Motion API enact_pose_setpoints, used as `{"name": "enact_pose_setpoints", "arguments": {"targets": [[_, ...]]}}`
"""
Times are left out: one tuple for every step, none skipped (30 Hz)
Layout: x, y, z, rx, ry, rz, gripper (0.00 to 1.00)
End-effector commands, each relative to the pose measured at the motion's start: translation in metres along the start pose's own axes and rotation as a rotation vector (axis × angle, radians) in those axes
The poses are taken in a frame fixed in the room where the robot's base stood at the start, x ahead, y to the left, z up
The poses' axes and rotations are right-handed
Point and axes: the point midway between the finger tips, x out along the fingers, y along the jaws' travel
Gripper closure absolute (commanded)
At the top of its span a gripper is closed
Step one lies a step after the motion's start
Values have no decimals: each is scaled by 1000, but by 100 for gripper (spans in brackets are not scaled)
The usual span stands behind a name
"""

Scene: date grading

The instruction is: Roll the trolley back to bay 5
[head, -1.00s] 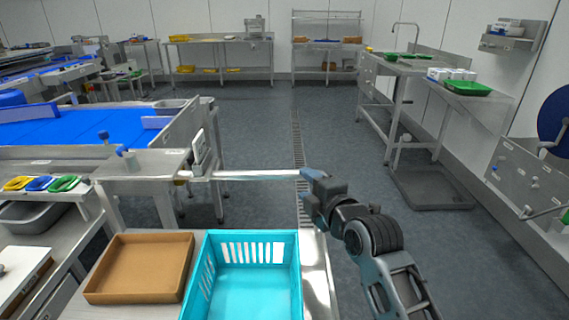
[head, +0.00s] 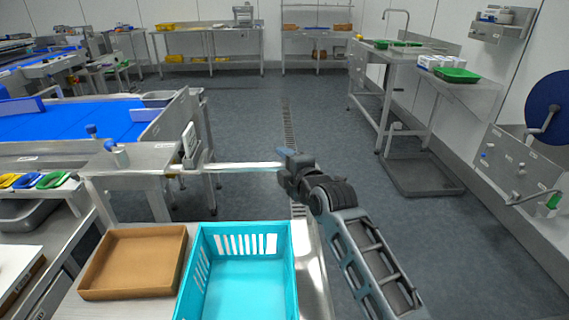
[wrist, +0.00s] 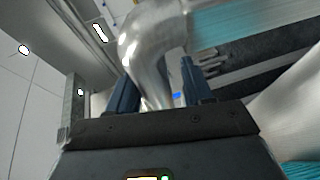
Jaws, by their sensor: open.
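The trolley (head: 308,262) has a steel top and stands directly in front of me, carrying a brown tray (head: 130,262) and a turquoise crate (head: 240,275). A horizontal steel handle bar (head: 235,168) runs beyond them. My gripper (head: 286,160) is at the right end of this bar. In the wrist view, my gripper (wrist: 160,88) is open, and a shiny bent tube (wrist: 150,50) passes between or just beyond its two blue fingers. I cannot tell whether they touch it. No bay number is readable.
A blue conveyor (head: 70,120) and a steel side table (head: 135,160) stand close on the left. A sink bench (head: 385,65) and a low floor tray (head: 425,178) are on the right. The grey floor (head: 330,120) between is clear, with a drain strip.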

Motion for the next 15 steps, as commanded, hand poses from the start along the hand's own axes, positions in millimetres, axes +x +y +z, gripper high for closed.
{"name": "enact_pose_setpoints", "arguments": {"targets": [[0, 0, 0, 0, 0, 0, 49], [0, 0, 0, 0, 0, 0, 49], [0, 0, 0, 0, 0, 0, 49], [0, 0, 0, 0, 0, 0, 51], [0, 0, 0, 0, 0, 0, 54], [0, 0, 0, 0, 0, 0, 58], [0, 0, 0, 0, 0, 0, 61], [0, 0, 0, 0, 0, 0, 64], [0, 0, 0, 0, 0, 0, 68], [0, 0, 0, 0, 0, 0, 71], [0, 0, 0, 0, 0, 0, 73], [0, 0, 0, 0, 0, 0, 77], [0, 0, 0, 0, 0, 0, 80], [0, 0, 0, 0, 0, 0, 83], [0, 0, 0, 0, 0, 0, 87]]}}
